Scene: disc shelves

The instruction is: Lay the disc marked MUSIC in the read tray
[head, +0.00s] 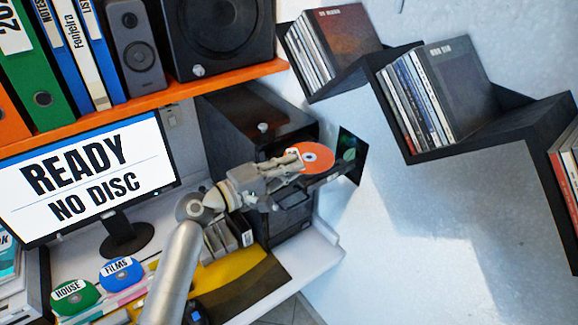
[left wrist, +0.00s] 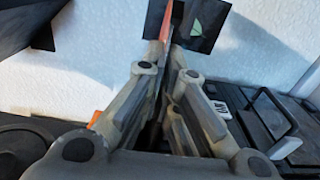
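An orange-red disc (head: 313,155) with a pale centre is at the fingertips of my left gripper (head: 296,161). Its marking is too small to read. In the left wrist view the disc (left wrist: 166,22) shows nearly edge-on between the two fingers (left wrist: 168,70), which are closed on it. The disc is in front of the black computer tower (head: 250,118). A dark flat piece (head: 328,180), which looks like the read tray pulled out, shows just below the disc. My gripper hides part of it, and I cannot tell whether they touch. My right gripper is not in view.
A monitor (head: 85,178) reads READY, NO DISC. A green HOUSE disc (head: 74,296) and a blue FILMS disc (head: 122,273) are on the desk. An orange shelf (head: 150,103) hangs above. Black wall shelves (head: 440,150) with cases are at right. A dark square (head: 350,156) is on the wall.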

